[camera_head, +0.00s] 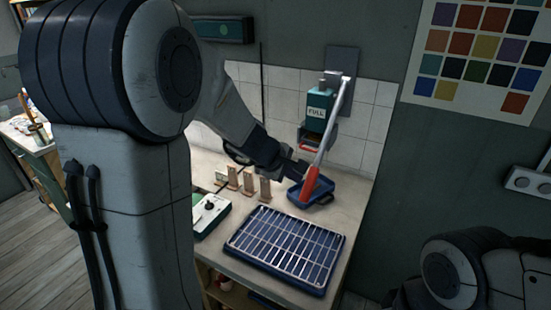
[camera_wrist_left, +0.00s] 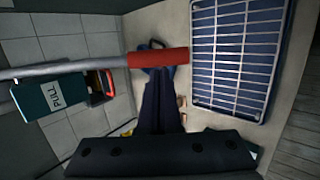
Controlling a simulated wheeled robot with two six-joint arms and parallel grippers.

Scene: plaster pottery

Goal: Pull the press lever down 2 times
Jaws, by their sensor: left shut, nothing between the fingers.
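The press (camera_head: 316,112) is a dark green, labelled unit on the tiled back wall. Its grey metal lever (camera_head: 334,122) slants down from beside the top of the press to a red handle (camera_head: 310,184) low over the bench. In the left wrist view the red handle (camera_wrist_left: 158,58) lies across the fingertips. My left gripper (camera_head: 299,170) is shut and empty, with its tips right at the handle; I cannot tell whether they touch. The wrist view also shows the closed fingers (camera_wrist_left: 160,78). My right gripper is out of view.
A blue tray (camera_head: 325,188) sits below the handle. A wire rack in a blue tray (camera_head: 284,250) lies at the bench front. A colour chart (camera_head: 480,55) hangs at right.

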